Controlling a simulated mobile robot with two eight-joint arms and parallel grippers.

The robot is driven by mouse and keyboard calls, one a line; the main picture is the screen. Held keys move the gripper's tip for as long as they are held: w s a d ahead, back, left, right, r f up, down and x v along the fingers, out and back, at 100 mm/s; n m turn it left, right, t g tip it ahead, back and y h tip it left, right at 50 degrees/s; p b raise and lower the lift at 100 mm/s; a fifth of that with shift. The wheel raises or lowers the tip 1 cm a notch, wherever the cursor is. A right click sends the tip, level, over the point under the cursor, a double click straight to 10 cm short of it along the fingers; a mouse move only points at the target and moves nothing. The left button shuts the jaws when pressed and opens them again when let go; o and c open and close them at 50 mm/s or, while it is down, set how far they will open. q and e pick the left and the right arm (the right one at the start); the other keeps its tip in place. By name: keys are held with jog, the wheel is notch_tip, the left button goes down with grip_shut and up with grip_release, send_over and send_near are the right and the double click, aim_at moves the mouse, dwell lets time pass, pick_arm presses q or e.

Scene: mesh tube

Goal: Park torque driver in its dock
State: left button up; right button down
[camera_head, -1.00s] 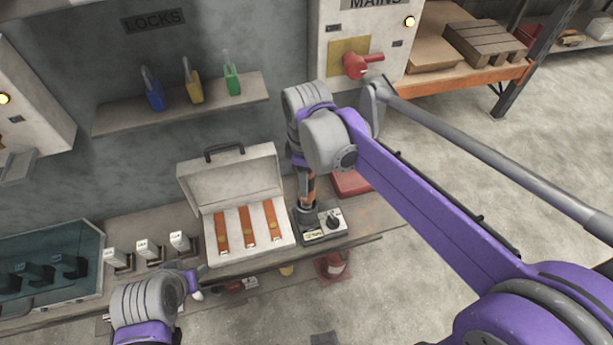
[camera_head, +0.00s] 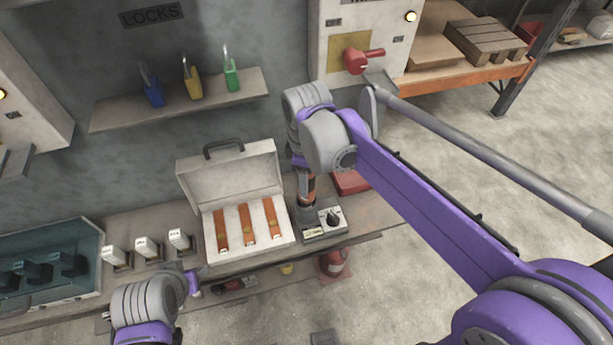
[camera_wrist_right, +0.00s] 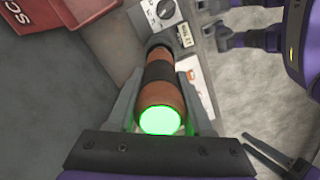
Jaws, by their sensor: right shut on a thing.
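The torque driver (camera_wrist_right: 158,100) is a copper-brown cylinder with a black band and a green-lit end, between the fingers of my right gripper (camera_wrist_right: 156,84). In the head view a strip of the driver (camera_head: 308,188) shows below my right wrist, roughly upright. Its lower end is at the left part of a small grey dock unit (camera_head: 325,224) with a black dial, which also shows in the wrist view (camera_wrist_right: 165,12). I cannot tell how far the driver sits in it. My left gripper (camera_head: 193,284) is low at the bench's front edge, its jaws unclear.
An open white case (camera_head: 230,172) with orange strips stands left of the dock. Farther left are white-topped blocks (camera_head: 147,247) and a teal tray (camera_head: 50,262). A red box (camera_head: 350,182) lies behind the dock. Padlocks (camera_head: 192,80) stand on the shelf above.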

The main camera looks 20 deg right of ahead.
jog(key=shift+f+b, duration=1)
jog(key=shift+f, duration=0.8)
dwell(1.4)
jog(key=shift+c, duration=1.1)
grip_release()
notch_tip(320, 180, up, 11)
jog(key=shift+f+p, duration=0.1)
jog(key=shift+p, duration=0.3)
jog(key=s+d+f+m+t, duration=0.2)
jog(key=s+d+f+m, duration=0.1)
jog(key=s+f+m, duration=0.3)
jog(key=s+d+f+m+t, duration=0.3)
jog(key=s+f+m, duration=0.3)
jog(key=s+f, duration=0.2)
jog(key=shift+d, duration=0.3)
